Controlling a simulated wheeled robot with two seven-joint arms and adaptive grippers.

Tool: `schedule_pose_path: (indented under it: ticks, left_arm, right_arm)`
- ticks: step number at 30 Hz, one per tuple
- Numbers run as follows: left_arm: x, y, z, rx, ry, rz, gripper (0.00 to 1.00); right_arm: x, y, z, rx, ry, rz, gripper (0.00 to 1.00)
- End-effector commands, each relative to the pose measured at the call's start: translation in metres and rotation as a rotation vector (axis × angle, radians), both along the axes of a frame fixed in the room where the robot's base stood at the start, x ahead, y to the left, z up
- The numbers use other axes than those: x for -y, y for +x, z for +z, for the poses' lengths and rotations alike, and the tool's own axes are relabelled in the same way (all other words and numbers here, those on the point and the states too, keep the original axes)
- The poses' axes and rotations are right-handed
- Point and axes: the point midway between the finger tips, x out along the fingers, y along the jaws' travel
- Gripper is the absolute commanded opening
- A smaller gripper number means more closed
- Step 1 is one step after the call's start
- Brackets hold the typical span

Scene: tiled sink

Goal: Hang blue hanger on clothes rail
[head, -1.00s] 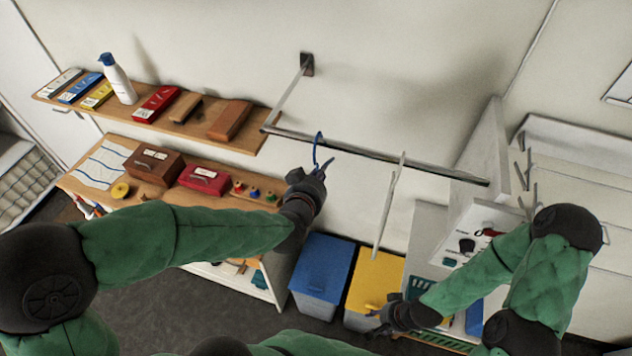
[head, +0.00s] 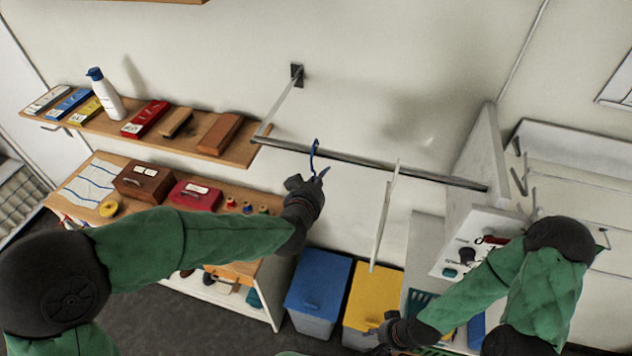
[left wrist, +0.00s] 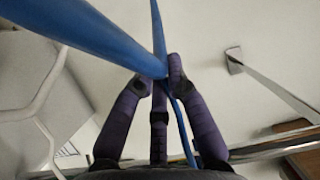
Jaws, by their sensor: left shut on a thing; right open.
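The blue hanger (head: 314,155) is in my left gripper (head: 316,182), its hook at the level of the clothes rail in the head view. In the left wrist view the blue hanger (left wrist: 92,33) passes between the fingers of my left gripper (left wrist: 160,75), which is shut on it. The metal clothes rail (head: 350,164) runs from the wall bracket to the right. I cannot tell whether the hook is over the rail or only in front of it. The rail (left wrist: 275,146) also crosses the lower right of the wrist view. My right gripper (head: 378,335) is open and empty, low at the right.
A white hanger (head: 384,220) hangs on the rail to the right of the blue one. Blue (head: 318,285) and yellow (head: 372,300) bins stand below. A wooden shelf (head: 240,155) with boxes and a bottle (head: 105,95) is to the left.

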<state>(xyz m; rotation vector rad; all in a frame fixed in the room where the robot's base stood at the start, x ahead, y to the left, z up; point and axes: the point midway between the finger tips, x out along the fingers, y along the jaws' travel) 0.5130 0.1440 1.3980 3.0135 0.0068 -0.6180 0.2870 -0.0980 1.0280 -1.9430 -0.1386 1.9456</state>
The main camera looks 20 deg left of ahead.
Motion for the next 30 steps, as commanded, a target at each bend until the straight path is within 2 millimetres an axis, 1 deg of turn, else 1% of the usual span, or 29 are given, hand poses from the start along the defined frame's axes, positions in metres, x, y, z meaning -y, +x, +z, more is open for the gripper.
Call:
schedule_pose_path:
  ticks: [11,12,14,15,25,28,30]
  left_arm:
    - [0.000,0.000,-0.001,0.001,0.000,0.000,0.00]
    - [0.000,0.000,-0.002,0.001,0.000,0.000,0.20]
    - [0.000,0.000,-0.002,0.001,0.000,0.000,0.37]
    - [0.000,0.000,-0.002,0.001,0.000,0.000,0.42]
    - [0.000,-0.001,-0.001,0.000,0.000,0.000,0.42]
    - [0.000,-0.006,0.002,0.002,0.000,-0.001,0.42]
    - [0.001,-0.013,0.005,0.002,-0.002,-0.001,0.42]
  right_arm:
    - [0.000,0.000,-0.001,0.000,0.000,0.000,0.43]
    - [0.000,0.000,-0.001,0.000,0.000,0.000,0.43]
    - [0.000,0.000,-0.001,0.000,0.000,0.000,0.43]
    - [0.000,0.000,-0.001,0.000,0.000,0.000,0.43]
    - [0.000,0.000,-0.001,0.000,0.000,0.000,0.43]
    - [0.000,0.000,-0.001,0.000,0.000,0.000,0.43]
    - [0.000,0.000,-0.001,0.000,0.000,0.000,0.43]
